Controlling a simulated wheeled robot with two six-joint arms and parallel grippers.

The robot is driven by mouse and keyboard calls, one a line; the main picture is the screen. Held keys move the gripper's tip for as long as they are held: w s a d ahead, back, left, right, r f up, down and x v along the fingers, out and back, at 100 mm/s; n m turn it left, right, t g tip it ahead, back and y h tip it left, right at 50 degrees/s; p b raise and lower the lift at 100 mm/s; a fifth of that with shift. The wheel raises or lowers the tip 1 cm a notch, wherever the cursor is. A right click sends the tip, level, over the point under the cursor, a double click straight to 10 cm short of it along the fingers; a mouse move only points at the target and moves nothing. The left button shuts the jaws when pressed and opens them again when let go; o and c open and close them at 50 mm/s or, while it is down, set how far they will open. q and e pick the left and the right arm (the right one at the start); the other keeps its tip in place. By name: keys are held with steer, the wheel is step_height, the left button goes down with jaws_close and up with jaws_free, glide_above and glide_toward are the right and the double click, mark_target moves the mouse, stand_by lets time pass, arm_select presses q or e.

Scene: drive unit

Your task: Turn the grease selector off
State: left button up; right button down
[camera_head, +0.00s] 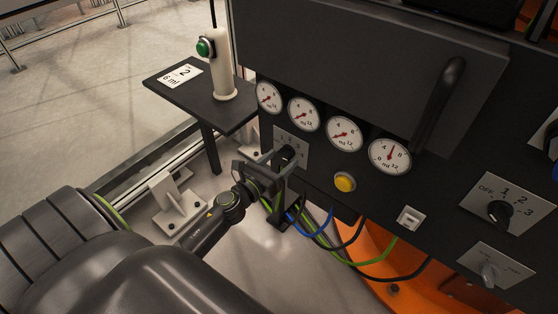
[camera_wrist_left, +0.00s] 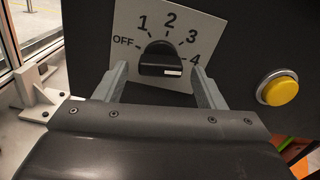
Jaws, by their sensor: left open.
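A black selector knob (camera_wrist_left: 160,60) sits on a light plate (camera_wrist_left: 185,22) marked OFF, 1, 2, 3 and 4. The white mark on the knob is at its right end, toward the 4. In the head view this knob (camera_head: 287,152) is partly behind my left gripper (camera_head: 272,164). My left gripper (camera_wrist_left: 161,82) is open, with one finger on each side of the knob. I see gaps between fingers and knob. A second selector knob (camera_head: 499,211), on a plate marked OFF, 1, 2 and 3, is farther right. My right gripper is not in view.
Several round gauges (camera_head: 344,133) line the dark panel above. A yellow button (camera_head: 344,181) is right of the near selector; it also shows in the wrist view (camera_wrist_left: 281,90). Cables (camera_head: 318,222) hang below. A small side table (camera_head: 190,97) holds a post with a green button (camera_head: 205,47).

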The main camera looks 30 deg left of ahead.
arm_select(q)
steer(key=c, duration=1)
